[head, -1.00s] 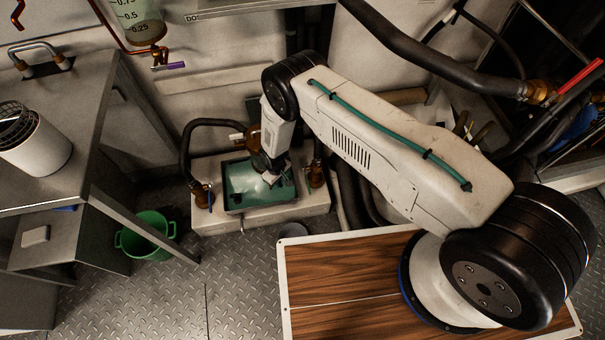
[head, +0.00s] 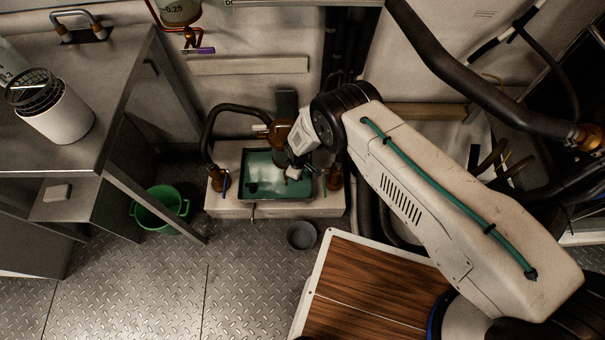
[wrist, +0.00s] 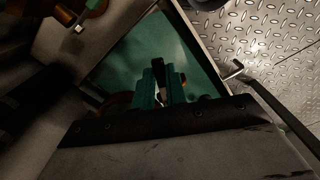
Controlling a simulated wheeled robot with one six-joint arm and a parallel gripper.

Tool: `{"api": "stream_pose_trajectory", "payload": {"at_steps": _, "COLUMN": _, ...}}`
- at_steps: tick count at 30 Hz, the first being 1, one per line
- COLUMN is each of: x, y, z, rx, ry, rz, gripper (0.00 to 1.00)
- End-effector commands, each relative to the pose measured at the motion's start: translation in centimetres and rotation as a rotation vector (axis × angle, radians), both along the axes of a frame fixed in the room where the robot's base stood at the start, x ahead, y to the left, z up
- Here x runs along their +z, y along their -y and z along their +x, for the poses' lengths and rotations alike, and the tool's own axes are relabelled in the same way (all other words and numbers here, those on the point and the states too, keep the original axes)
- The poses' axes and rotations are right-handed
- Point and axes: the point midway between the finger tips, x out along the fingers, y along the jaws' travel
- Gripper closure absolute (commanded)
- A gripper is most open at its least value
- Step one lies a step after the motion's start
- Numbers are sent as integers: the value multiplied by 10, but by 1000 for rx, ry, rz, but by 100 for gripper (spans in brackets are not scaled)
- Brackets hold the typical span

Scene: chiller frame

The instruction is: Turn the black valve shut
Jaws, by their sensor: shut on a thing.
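My gripper (wrist: 162,88), with teal fingers, is shut on a narrow black piece that looks like the handle of the black valve (wrist: 159,70). A small orange-brass part (wrist: 183,78) shows beside the fingers. In the head view my gripper (head: 294,172) is low over the green-bottomed tray (head: 262,197), in front of a brass body (head: 279,131). The handle is hidden there by the gripper and wrist, so its angle is unclear. The tray also fills the middle of the wrist view (wrist: 125,62).
A grey cup (head: 301,236) and a green bucket (head: 160,210) are on the floor. A black hose (head: 213,118) arches behind the left valve.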

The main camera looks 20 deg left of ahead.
Motion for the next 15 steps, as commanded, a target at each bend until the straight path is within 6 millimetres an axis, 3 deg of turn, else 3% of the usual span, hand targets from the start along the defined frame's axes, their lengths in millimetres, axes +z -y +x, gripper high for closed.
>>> {"api": "stream_pose_trajectory", "payload": {"at_steps": 7, "x": 1, "y": -3, "z": 1, "rx": 1, "ry": 4, "rz": 5, "gripper": 100}}
{"api": "stream_pose_trajectory", "payload": {"at_steps": 8, "x": 1, "y": -3, "z": 1, "rx": 1, "ry": 4, "rz": 5, "gripper": 78}}
{"api": "stream_pose_trajectory", "payload": {"at_steps": 9, "x": 1, "y": -2, "z": 1, "rx": 1, "ry": 4, "rz": 5, "gripper": 67}}
{"api": "stream_pose_trajectory", "payload": {"at_steps": 15, "x": 1, "y": 0, "z": 1, "rx": -3, "ry": 2, "rz": 3, "gripper": 65}}
